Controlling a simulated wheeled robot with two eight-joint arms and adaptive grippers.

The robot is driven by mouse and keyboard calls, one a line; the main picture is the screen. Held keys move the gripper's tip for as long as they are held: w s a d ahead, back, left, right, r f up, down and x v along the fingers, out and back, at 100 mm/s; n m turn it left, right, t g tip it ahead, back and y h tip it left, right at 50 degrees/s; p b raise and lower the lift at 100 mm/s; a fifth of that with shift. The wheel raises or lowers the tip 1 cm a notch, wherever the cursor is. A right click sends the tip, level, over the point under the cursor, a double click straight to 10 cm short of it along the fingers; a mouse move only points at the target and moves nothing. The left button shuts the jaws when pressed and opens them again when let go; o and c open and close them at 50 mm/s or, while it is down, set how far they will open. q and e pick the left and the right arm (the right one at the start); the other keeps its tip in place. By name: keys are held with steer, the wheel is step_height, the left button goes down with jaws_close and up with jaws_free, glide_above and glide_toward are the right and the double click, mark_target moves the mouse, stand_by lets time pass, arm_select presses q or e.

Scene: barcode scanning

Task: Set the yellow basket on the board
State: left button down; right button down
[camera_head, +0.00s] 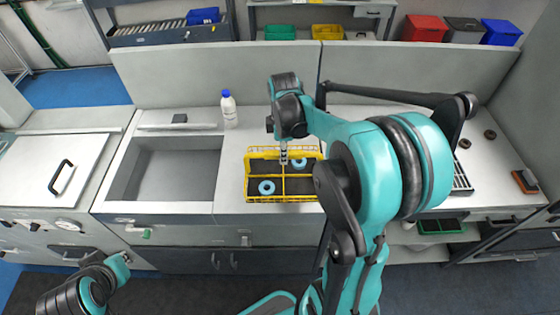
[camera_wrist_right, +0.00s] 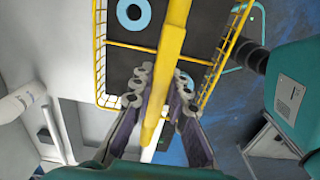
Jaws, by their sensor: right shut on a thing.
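The yellow basket (camera_head: 248,178) is at the counter's front edge, right of the sink, with dark inner floor and yellow wire sides. It holds blue rings, two of which show in the head view. My right gripper (camera_head: 284,158) reaches down over its middle. In the right wrist view, my right gripper's fingers (camera_wrist_right: 152,105) are shut on the yellow bar across the middle of the basket (camera_wrist_right: 101,45). I cannot tell whether the basket touches the surface below. My arm covers its right side. I cannot single out a board. My left gripper is not in view; only arm links show at lower left.
A sink (camera_head: 165,170) lies left of the basket, with a white bottle (camera_head: 229,110) behind. A grey partition (camera_head: 215,72) stands along the back. A dark rack (camera_head: 462,178) and a brown block (camera_head: 524,181) are at right.

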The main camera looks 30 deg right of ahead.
mark_target(283, 166)
steer(key=w+f, duration=0.2)
steer(key=w, duration=0.1)
steer(key=w+d+f+b, duration=0.1)
steer(key=w+f, duration=0.1)
steer(key=w, duration=0.2)
steer(key=w+f, duration=0.2)
steer(key=w, duration=0.1)
steer(key=shift+w+d+f, duration=0.25)
steer(key=shift+w, duration=0.15)
step_height(283, 166, down, 4)
steer(key=shift+r+b, duration=0.2)
steer(key=shift+b, duration=0.45)
steer(key=shift+f, duration=0.25)
steer(key=shift+f, duration=0.1)
steer(key=c, duration=1.5)
jaws_free()
